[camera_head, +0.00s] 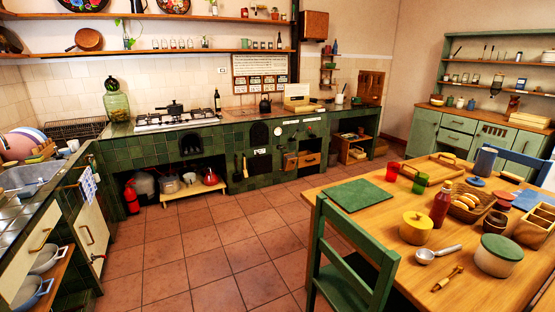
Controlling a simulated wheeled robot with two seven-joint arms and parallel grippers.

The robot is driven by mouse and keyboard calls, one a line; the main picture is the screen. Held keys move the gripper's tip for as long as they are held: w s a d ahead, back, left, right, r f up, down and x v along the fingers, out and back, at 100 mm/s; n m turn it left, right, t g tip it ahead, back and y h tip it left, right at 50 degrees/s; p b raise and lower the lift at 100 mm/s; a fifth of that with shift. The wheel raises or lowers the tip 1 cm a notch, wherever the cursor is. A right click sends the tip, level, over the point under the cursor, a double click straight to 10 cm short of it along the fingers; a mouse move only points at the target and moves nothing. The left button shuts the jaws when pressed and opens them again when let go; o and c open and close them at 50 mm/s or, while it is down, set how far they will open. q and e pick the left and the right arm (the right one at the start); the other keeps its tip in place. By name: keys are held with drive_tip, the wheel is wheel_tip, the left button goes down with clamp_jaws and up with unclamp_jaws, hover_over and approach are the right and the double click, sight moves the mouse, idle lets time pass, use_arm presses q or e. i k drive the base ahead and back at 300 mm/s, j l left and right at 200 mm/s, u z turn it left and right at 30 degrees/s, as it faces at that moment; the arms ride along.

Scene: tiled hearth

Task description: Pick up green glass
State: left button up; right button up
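A small green glass (420,183) stands upright on the wooden dining table (450,278) at the right. A red glass (392,172) stands just left of it and a little farther back. A wooden tray with handles (434,167) lies right behind the green glass. I cannot tell whether the glass touches the tray. Neither of my grippers shows in the head view.
A green chair (345,262) stands at the table's near left side. A green mat (359,195), yellow pot (415,228), red bottle (440,205), bread basket (465,205) and ladle (437,254) are on the table. The tiled floor (215,255) left of the chair is clear.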

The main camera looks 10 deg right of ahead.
sight(421, 179)
drive_tip(key=i+j, duration=0.15)
drive_tip(key=i, duration=0.55)
drive_tip(key=i+j, duration=0.15)
drive_tip(key=i, duration=0.5)
drive_tip(key=i+j, duration=0.1)
drive_tip(key=i, duration=0.6)
drive_tip(key=i+j, duration=0.15)
drive_tip(key=i, duration=0.55)
drive_tip(key=i+j, duration=0.15)
drive_tip(key=i, duration=0.5)
drive_tip(key=i+l+z, duration=0.2)
drive_tip(key=i+z, duration=1)
drive_tip(key=i+j+z, duration=0.25)
drive_tip(key=i+z, duration=0.15)
drive_tip(key=i+j+z, duration=0.4)
